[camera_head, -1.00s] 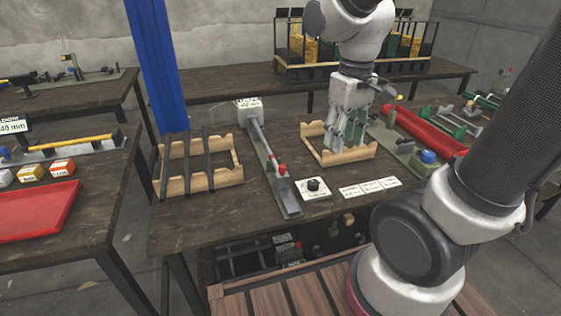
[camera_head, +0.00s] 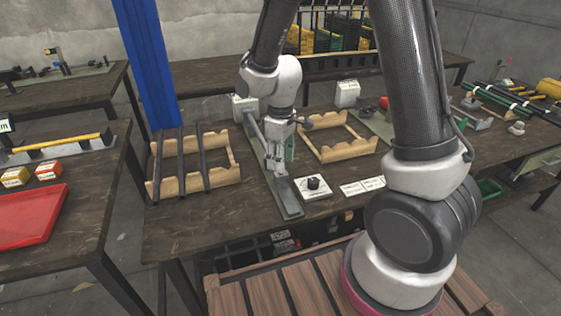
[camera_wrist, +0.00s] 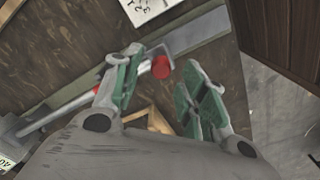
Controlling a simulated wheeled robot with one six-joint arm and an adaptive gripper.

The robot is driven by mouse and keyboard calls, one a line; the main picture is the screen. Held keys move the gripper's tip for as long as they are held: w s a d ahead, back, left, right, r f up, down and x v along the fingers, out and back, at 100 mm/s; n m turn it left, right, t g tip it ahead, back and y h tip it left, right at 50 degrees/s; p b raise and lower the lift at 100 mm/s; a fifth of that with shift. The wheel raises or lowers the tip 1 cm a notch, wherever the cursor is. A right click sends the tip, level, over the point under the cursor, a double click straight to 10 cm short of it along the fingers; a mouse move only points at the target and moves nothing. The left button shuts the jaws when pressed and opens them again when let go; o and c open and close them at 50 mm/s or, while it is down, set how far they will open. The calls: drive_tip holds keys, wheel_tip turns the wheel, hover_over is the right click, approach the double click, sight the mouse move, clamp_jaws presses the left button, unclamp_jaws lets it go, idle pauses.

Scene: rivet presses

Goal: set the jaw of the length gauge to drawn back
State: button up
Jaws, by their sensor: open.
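The length gauge is a long narrow grey bench fixture (camera_head: 287,200) with a bar (camera_head: 253,131) along it and a pale block (camera_head: 243,104) at its far end. In the wrist view, its bar (camera_wrist: 65,109) runs in from the left toward a red knob (camera_wrist: 161,67) at the jaw. My gripper (camera_head: 279,164) is low over the gauge and hides its middle in the head view. In the wrist view my gripper (camera_wrist: 160,78) is open, with the red knob showing between its green-padded fingertips. Contact with the knob, and the jaw's exact position, I cannot tell.
A wooden rack (camera_head: 228,151) with several dark rods stands left of the gauge. An empty wooden rack (camera_head: 352,154) stands right. A white plate with a black knob (camera_head: 314,188) and white cards (camera_head: 361,186) lie near the front. The table's front left is clear.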

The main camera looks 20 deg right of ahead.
drive_tip(key=shift+f, duration=0.7)
clamp_jaws()
drive_tip(key=shift+s, duration=0.1)
